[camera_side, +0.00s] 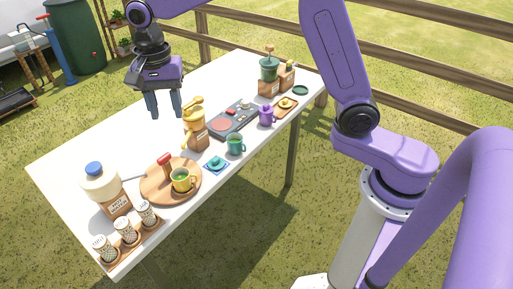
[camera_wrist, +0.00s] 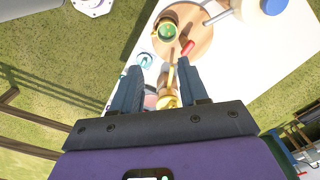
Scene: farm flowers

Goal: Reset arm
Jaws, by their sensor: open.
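My gripper (camera_side: 166,104) is open and empty, held above the far side of the white table, pointing down. In the wrist view the two dark fingers (camera_wrist: 166,88) are spread apart. A yellow-topped grinder with a wooden base (camera_side: 197,135) stands on the table below and to the right of my gripper in the side view. In the wrist view it shows between and beyond the fingers (camera_wrist: 168,99), and nothing is gripped.
A round wooden board (camera_side: 155,191) bears a yellow-green cup (camera_side: 181,181) and a red-handled tool (camera_side: 165,160). A blue-capped jug (camera_side: 100,182), several labelled shakers (camera_side: 125,230), a teal mug (camera_side: 236,144), a purple mug (camera_side: 267,116) and a dark stove (camera_side: 233,120) crowd the white table (camera_side: 75,150).

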